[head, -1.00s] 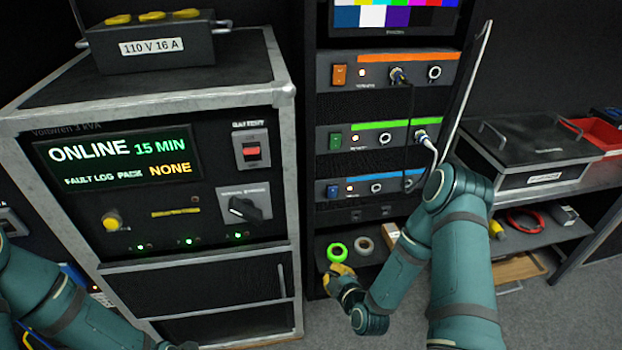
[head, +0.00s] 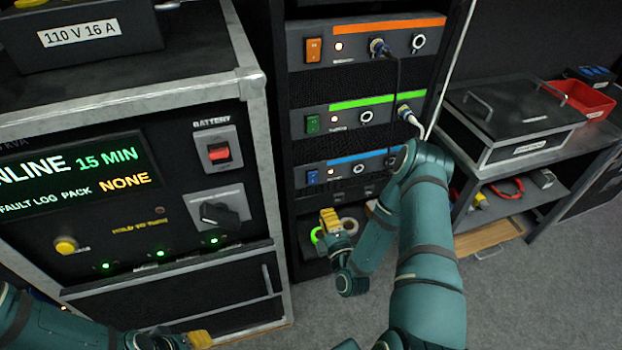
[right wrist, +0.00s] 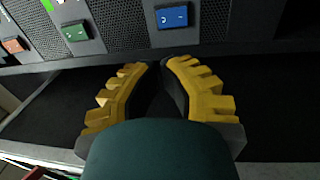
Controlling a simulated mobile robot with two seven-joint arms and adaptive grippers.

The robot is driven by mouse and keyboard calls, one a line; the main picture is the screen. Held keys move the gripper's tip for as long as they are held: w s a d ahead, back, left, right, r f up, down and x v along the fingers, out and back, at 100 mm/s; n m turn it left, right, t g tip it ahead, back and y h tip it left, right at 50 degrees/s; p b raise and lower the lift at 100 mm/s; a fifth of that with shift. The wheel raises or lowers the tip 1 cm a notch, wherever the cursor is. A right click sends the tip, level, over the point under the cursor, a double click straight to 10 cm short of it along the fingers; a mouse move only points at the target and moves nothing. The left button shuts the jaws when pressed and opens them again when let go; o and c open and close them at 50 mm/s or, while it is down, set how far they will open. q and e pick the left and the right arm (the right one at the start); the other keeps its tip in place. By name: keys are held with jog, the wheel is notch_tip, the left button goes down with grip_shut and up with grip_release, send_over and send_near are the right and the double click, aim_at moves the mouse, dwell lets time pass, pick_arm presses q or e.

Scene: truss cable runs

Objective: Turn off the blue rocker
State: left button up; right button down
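The blue rocker (head: 313,177) is on the left of the lowest rack unit, the one with the blue stripe (head: 352,158). A small lamp beside it glows. In the right wrist view the blue rocker (right wrist: 172,17) lies beyond the fingertips, apart from them. My right gripper (head: 332,224) is below the blue unit in front of the rack. Its yellow fingers (right wrist: 160,65) are drawn together with nothing seen between them. My left gripper (head: 190,341) is at the bottom edge, low by the cabinet, and mostly cut off.
An orange rocker (head: 313,50) and a green rocker (head: 313,124) sit on the units above. Cables (head: 399,90) hang at the units' right. The power cabinet (head: 255,110) stands close on the left. A bench with a grey case (head: 515,120) is at right.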

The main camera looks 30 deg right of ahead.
aim_at(310, 175)
jog(key=b+x, duration=0.2)
jog(key=x, duration=1.2)
